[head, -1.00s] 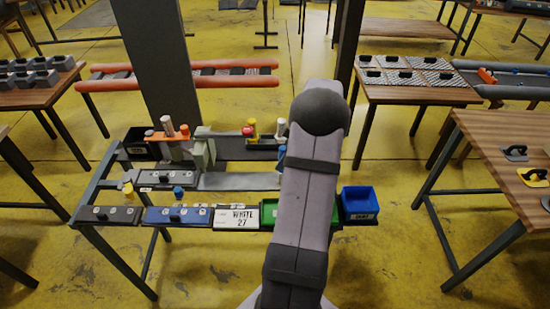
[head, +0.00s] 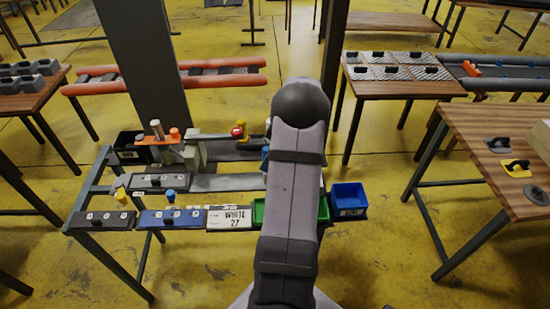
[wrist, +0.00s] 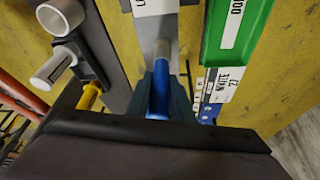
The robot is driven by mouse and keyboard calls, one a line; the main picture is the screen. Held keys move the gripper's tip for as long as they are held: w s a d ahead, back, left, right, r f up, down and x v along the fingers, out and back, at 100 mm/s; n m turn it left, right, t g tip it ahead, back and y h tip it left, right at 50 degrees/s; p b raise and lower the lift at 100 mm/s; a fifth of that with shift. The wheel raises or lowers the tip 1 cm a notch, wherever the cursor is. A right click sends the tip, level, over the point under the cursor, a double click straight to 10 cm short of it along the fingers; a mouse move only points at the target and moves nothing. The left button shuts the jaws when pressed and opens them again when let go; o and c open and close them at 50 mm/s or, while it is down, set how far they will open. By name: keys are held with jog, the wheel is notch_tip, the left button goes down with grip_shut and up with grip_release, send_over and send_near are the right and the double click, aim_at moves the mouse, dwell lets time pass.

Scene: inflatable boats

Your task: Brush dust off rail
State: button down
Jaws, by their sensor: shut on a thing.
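In the wrist view, a brush-like tool with a blue handle (wrist: 159,95) and a pale grey end (wrist: 162,48) points away from me. My gripper (wrist: 162,78), with dark fingers, is shut around the blue handle. The grey end lies over a grey flat rail (wrist: 151,22); I cannot tell whether it touches. In the head view, the rail (head: 222,183) runs along the middle of the stand, its right end hidden by my arm. My gripper is hidden behind the arm there; a bit of blue (head: 265,152) shows at the arm's left edge. No dust can be made out.
A green tray (head: 262,212), a blue bin (head: 349,198) and a white sign (head: 230,219) line the stand's front. Pale round tubes (wrist: 58,14) and a yellow handle (wrist: 90,95) sit left of my gripper.

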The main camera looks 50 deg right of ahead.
jog(key=w+a+p, duration=0.2)
jog(key=w+p, duration=0.1)
jog(key=w, duration=0.1)
jog(key=shift+s+d+b, duration=2.1)
jog(key=shift+s+d, duration=1.25)
jog(key=shift+d, duration=0.05)
jog(key=shift+w+a+b, duration=1)
jog(key=shift+w+a, duration=2.5)
notch_tip(320, 180, up, 8)
jog(key=p, duration=0.4)
jog(key=shift+s+d+f, duration=0.1)
